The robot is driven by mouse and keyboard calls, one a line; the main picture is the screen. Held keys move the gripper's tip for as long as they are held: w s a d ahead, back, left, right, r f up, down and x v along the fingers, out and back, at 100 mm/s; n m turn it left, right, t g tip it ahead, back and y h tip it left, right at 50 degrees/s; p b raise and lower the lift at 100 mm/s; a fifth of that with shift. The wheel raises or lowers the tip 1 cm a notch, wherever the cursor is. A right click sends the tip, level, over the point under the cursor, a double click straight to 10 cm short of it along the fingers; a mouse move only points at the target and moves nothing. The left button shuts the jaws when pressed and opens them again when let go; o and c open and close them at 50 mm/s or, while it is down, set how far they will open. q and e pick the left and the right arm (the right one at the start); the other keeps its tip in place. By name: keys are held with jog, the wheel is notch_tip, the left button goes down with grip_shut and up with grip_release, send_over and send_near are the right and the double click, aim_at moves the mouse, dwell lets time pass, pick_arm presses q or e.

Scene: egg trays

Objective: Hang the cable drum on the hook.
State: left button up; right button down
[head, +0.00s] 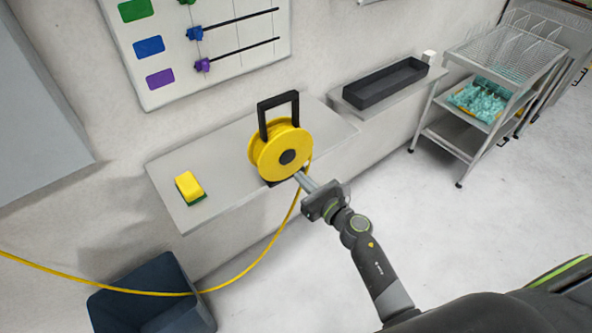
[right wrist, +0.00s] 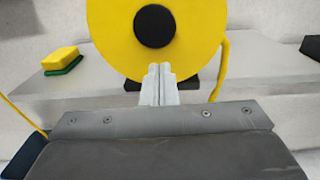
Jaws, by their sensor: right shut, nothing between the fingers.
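The yellow cable drum (head: 269,155), with a black hub and a black square handle (head: 278,103), stands upright on a grey wall shelf (head: 225,163). It also shows in the right wrist view (right wrist: 110,35). A yellow cable (head: 262,262) hangs from it and runs down to the left. My right gripper (head: 299,176) is shut and empty, its fingertips in front of the drum's lower face; in the right wrist view the fingers (right wrist: 158,70) overlap the drum below the hub. I cannot tell whether they touch it. No hook is clearly visible. My left gripper is not in view.
A yellow and green sponge (head: 189,186) lies on the shelf left of the drum. A black tray (head: 386,83) sits on another shelf to the right. A dark blue bin (head: 150,293) stands below. A wire cart (head: 493,90) stands far right. The floor between is clear.

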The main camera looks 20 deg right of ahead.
aim_at(289, 166)
jog(key=shift+x, duration=1.2)
jog(key=shift+w+a, duration=0.15)
jog(key=shift+w, duration=0.25)
jog(key=b+x, duration=0.3)
jog(key=x, duration=0.3)
jog(key=b+x, duration=0.3)
jog(key=x, duration=0.4)
jog(key=shift+w+a+f, duration=0.1)
jog(key=shift+w+f, duration=0.1)
jog(key=shift+w, duration=0.05)
jog(key=shift+w+a+r, duration=0.1)
jog(key=shift+w, duration=0.2)
